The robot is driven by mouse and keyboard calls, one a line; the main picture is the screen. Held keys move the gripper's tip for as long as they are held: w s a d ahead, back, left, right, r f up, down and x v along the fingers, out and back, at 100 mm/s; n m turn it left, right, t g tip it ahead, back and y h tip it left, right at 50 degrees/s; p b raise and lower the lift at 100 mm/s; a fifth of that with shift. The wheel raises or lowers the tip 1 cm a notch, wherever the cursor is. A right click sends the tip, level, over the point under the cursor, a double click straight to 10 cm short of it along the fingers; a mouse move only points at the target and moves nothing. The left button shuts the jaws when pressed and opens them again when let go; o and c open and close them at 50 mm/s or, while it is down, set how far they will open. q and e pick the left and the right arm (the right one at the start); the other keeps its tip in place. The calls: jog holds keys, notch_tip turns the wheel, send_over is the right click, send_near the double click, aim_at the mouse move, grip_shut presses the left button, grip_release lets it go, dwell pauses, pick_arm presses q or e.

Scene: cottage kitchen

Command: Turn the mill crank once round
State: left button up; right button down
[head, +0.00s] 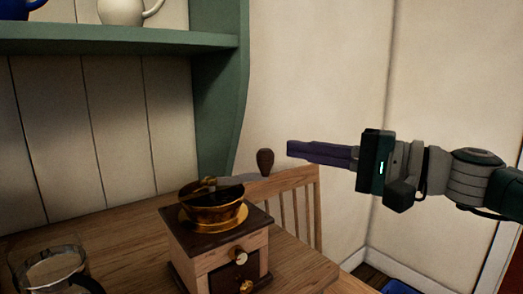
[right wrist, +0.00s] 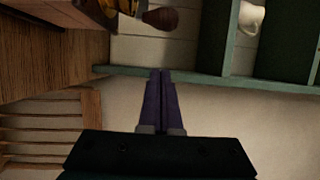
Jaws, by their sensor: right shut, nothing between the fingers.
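The mill (head: 223,250) stands on the wooden table, a box of light and dark wood with a brass bowl (head: 213,214) on top. Its crank arm (head: 235,180) points right and ends in a dark brown knob (head: 265,161). My right gripper (head: 289,149) is shut and empty, a little right of the knob and apart from it. In the right wrist view the shut fingers (right wrist: 161,75) point up the picture, with the knob (right wrist: 160,18) beyond their tips. My left gripper is not in view.
A glass jar with a dark handle (head: 50,268) stands on the table (head: 120,235) left of the mill. A wooden chair (head: 292,205) stands behind the table. A green shelf (head: 120,38) holding a white jug (head: 128,10) is above.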

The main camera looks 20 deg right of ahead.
aim_at(240, 181)
jog(key=a+p, duration=0.1)
jog(key=a, duration=0.1)
jog(key=s+a+p, duration=0.1)
jog(key=a+p, duration=0.1)
jog(key=shift+s, duration=0.15)
dwell(0.6)
jog(key=shift+s+m+t+h+p, duration=0.3)
jog(key=shift+s+m+t+h, duration=0.1)
jog(key=shift+h, duration=0.1)
